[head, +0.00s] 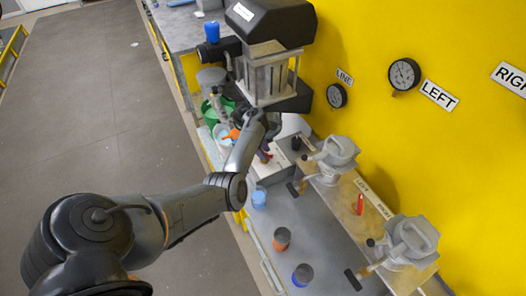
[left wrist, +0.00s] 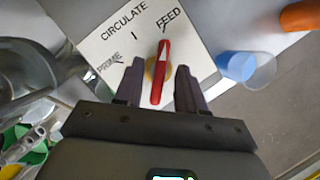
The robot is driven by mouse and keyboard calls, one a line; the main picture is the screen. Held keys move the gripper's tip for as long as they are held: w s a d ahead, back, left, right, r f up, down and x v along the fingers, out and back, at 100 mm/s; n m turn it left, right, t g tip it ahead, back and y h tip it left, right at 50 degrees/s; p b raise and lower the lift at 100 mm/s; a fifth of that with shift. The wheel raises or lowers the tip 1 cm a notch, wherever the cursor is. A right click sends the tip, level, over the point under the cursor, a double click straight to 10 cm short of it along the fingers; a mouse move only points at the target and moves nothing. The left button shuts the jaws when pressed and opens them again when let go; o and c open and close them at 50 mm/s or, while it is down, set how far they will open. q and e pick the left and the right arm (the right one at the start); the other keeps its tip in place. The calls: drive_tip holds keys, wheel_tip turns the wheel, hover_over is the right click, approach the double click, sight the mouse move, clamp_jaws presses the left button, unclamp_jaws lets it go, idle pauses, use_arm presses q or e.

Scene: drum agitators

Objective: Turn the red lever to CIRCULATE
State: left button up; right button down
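The red lever (left wrist: 160,75) sits on a round brass hub on a white plate (left wrist: 95,48) marked PRIME, CIRCULATE and FEED. In the left wrist view its far end points at the FEED mark, to the right of the CIRCULATE mark. My left gripper (left wrist: 160,65) is open, with one dark finger on each side of the lever. Gaps show between the lever and both fingers. In the head view my left gripper (head: 265,147) is over the far end of the bench, and hides most of the lever there. My right gripper is not in view.
A blue cup (left wrist: 237,65) and an orange object (left wrist: 300,15) lie right of the plate. In the head view, several cups stand on the grey bench (head: 320,250). Pump-like grey units (head: 405,240) and another red lever (head: 360,204) line the yellow wall.

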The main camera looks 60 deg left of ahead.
use_arm(q)
clamp_jaws()
